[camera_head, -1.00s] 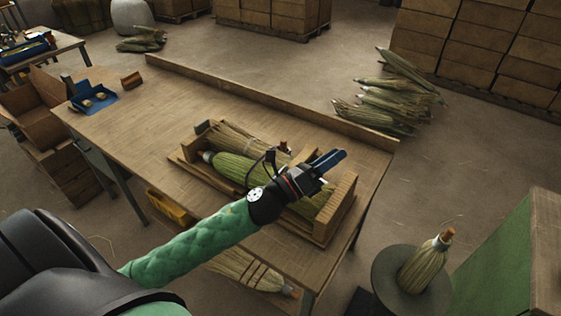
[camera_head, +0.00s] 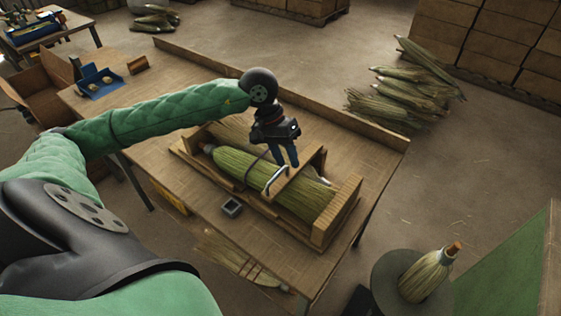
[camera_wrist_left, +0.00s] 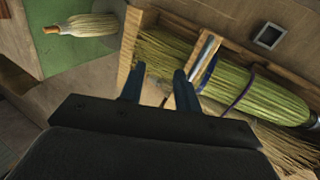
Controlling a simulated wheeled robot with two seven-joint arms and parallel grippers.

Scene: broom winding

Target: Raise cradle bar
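The wooden cradle (camera_head: 348,208) sits on the workbench and holds green-yellow broom bundles (camera_head: 240,168). A wooden cradle bar (camera_head: 302,176) lies across it, with a bright metal handle (camera_head: 275,181) at its near end. My left gripper (camera_head: 285,160) points down just above the bar, its blue fingers hiding part of it. In the left wrist view the two fingers (camera_wrist_left: 160,80) stand apart with nothing clearly held between them. The bar's pale metal part (camera_wrist_left: 208,50) shows just beyond the right finger. My right gripper is out of view.
A small dark square holder (camera_head: 232,207) lies on the bench (camera_head: 150,105) in front of the cradle. A blue tray (camera_head: 100,82) is at the far left. A broom stands on a round stand (camera_head: 385,285) at the lower right. A raised ledge runs along the bench's back edge.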

